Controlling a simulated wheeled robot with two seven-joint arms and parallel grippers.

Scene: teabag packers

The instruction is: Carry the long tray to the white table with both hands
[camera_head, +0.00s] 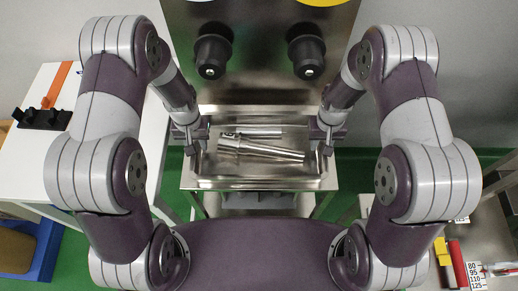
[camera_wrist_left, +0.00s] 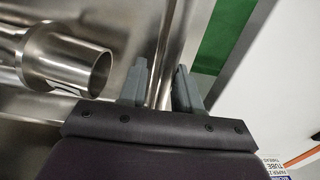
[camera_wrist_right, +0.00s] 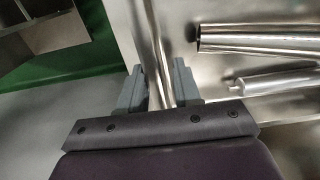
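The long tray (camera_head: 328,178) is a shiny metal tray at the centre of the head view, with several metal tubes (camera_head: 262,149) lying in it. The white table (camera_head: 30,165) is at the left, partly hidden by my left arm.
A black holder (camera_head: 42,118) and an orange strip (camera_head: 58,84) lie on the white table. A metal machine with two dark knobs (camera_head: 213,55) stands behind the tray. A blue bin (camera_head: 45,252) is at lower left. Coloured items (camera_head: 458,262) lie on a surface at lower right. Green floor shows between.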

